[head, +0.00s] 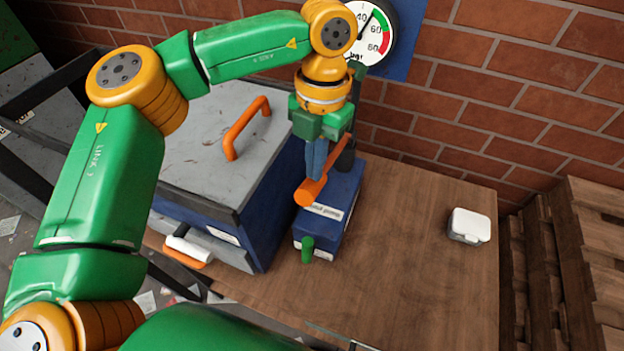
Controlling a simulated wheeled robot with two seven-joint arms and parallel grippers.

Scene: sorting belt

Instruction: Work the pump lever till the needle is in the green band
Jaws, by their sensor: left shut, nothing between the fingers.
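The pump (345,205) is a blue box on the wooden table, with a label and a green spout at its front. Its orange lever (328,172) slopes down toward me from a dark post at the back. My left gripper (315,176) is shut and empty, pointing down at the lever. Its fingertips overlap the lever in the head view; I cannot tell whether they touch it. The round gauge (378,46) on the wall has a green band and a red band. My arm hides its left part. The dark needle points up and right, close to the green band's start.
A large grey-lidded blue box (200,145) with an orange handle (240,128) stands close to the left of the pump. A small white box (469,226) sits on the right of the wooden table (410,290). Wooden pallets (585,240) stand at the far right. The table's middle is clear.

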